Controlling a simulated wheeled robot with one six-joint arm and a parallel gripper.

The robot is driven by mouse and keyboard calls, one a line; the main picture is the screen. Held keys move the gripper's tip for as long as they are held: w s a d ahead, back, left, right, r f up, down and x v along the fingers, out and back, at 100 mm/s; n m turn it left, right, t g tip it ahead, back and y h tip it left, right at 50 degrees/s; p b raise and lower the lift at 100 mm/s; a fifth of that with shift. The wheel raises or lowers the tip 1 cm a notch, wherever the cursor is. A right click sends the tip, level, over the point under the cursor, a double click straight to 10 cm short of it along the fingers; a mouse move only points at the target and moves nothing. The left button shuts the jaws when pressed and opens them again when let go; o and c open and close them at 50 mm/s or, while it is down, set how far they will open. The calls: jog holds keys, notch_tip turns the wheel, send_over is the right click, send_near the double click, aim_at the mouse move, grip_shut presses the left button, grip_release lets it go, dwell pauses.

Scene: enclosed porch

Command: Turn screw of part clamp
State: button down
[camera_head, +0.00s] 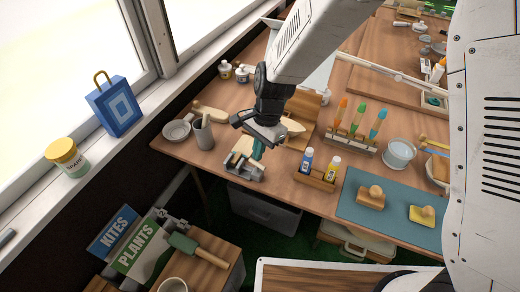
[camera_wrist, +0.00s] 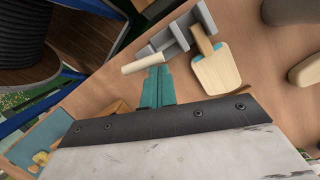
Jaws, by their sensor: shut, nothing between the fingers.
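The part clamp (camera_head: 243,170), a small grey metal vise, stands near the table's front edge. It also shows at the top of the wrist view (camera_wrist: 172,40). A pale wooden paddle-shaped part (camera_wrist: 216,72) with a teal edge lies at the clamp, its narrow end between the grey blocks. A cream rod (camera_wrist: 140,64), which looks like the screw's handle, sticks out of the clamp's side. My gripper (camera_head: 258,149) has teal fingers and is shut and empty. Its fingertips (camera_wrist: 159,70) are right by the cream rod; I cannot tell whether they touch it. The screw's thread is hidden.
A grey cup (camera_head: 203,133) and a dish (camera_head: 177,130) stand left of the clamp. A wooden holder (camera_head: 314,179) with two small bottles stands close on the right. Behind is a rack of brushes (camera_head: 352,143). A teal mat (camera_head: 388,222) lies farther right.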

jog(key=shift+s+a+n+g+h, duration=0.15)
jog(key=shift+a+n, duration=0.1)
jog(key=shift+n, duration=0.55)
jog(key=shift+w+a+n+g+h, duration=0.1)
jog(key=shift+a+n+g+h, duration=0.1)
jog(key=shift+n, duration=0.6)
jog(key=shift+s+a, duration=0.15)
jog(key=shift+s, duration=0.1)
jog(key=shift+f, duration=0.1)
